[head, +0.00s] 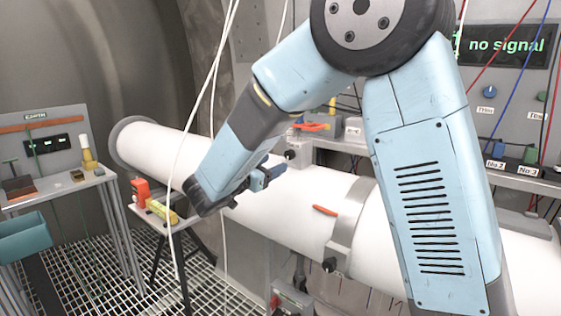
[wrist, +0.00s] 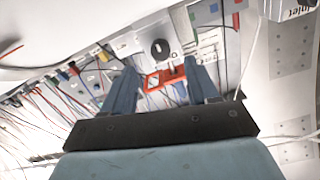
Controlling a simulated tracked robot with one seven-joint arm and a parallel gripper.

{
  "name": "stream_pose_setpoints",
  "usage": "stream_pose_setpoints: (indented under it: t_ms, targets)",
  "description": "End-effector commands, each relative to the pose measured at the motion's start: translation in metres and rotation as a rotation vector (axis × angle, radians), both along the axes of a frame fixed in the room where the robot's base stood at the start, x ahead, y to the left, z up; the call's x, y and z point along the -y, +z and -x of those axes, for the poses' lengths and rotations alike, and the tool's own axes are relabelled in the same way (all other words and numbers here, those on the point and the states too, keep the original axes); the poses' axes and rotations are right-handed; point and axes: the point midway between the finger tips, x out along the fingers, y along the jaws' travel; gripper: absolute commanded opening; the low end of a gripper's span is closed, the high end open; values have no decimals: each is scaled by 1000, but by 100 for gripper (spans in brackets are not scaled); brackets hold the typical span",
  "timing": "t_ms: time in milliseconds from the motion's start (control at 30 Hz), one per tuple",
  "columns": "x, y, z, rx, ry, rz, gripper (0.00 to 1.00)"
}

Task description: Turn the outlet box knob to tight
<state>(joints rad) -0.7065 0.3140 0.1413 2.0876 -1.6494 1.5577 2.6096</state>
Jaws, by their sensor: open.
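My gripper (head: 268,177) is open and empty beside the white pipe (head: 165,150) in the head view. Its two blue fingers are apart in the wrist view (wrist: 161,80). A round black knob (wrist: 160,47) shows beyond the fingertips, between them and a little above, on a pale panel or box; no contact with it is visible. In the head view, a small grey box with a black knob (head: 291,154) sits at the pipe's far side, right of my gripper. No outlet label is readable, so I cannot tell whether these are the same knob.
A red part (wrist: 165,78) lies between the fingers in the wrist view. Another black knob (head: 330,265) is on the pipe's metal band (head: 347,232), near an orange-red handle (head: 325,210). White cables hang near my arm. A side table (head: 60,187) stands left.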

Motion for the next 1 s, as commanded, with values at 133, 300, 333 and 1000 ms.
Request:
stream_pose_setpoints:
  t_ms: [133,300,333,1000]
  targets:
    - [-19,0,23,-1,3,-1,59]
    - [-33,-1,42,0,2,0,59]
    - [-35,0,45,0,2,0,59]
    - [-17,5,54,-67,-48,17,59]
